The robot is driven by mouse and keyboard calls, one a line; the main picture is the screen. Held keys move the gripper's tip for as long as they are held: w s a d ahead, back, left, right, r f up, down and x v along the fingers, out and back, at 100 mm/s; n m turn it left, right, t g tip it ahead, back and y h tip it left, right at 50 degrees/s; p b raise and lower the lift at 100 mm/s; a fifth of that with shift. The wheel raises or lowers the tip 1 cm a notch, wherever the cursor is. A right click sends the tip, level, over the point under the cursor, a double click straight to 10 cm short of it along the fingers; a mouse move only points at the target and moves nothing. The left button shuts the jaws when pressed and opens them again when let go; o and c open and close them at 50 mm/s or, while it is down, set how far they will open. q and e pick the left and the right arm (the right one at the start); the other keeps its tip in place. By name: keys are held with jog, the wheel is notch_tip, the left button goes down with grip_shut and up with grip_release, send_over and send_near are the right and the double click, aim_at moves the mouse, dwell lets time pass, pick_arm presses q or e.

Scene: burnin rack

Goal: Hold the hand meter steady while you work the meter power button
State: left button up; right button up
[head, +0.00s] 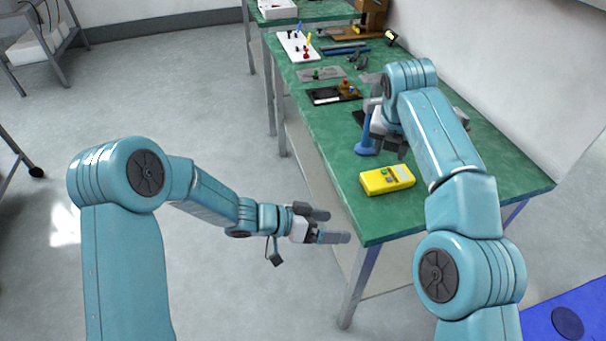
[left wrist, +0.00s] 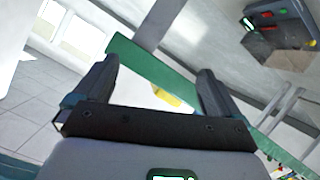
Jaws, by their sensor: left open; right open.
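The yellow hand meter (head: 387,180) lies on the green bench top near its front end in the head view. Its power button is too small to tell apart. The meter also shows as a yellow patch between my fingers in the left wrist view (left wrist: 167,98). My left gripper (head: 335,226) is open and empty, off the bench's left edge, left of and nearer than the meter. My right gripper (head: 388,140) is over the bench beyond the meter, apart from it, partly hidden by my own right arm; no held object shows.
A blue stand (head: 366,139) stands just behind the meter, close to my right gripper. Farther back on the green bench (head: 485,185) lie a black-and-white device (head: 333,95), grey plates and a white tray (head: 298,47).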

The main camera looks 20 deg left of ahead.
aim_at(365, 181)
pick_arm(q)
jog(key=w+a+r+m+t, duration=0.1)
jog(key=w+a+r+m, duration=0.25)
jog(key=a+r, duration=0.55)
jog(key=shift+m, duration=0.45)
jog(key=x, duration=0.5)
jog(key=r+x, duration=0.1)
jog(key=x, duration=1)
jog(key=shift+w+d+r, duration=0.1)
jog(key=shift+d, duration=0.6)
jog(key=shift+y, duration=0.3)
jog(key=c, duration=1.3)
jog(key=shift+o, duration=0.2)
pick_arm(e)
grip_shut()
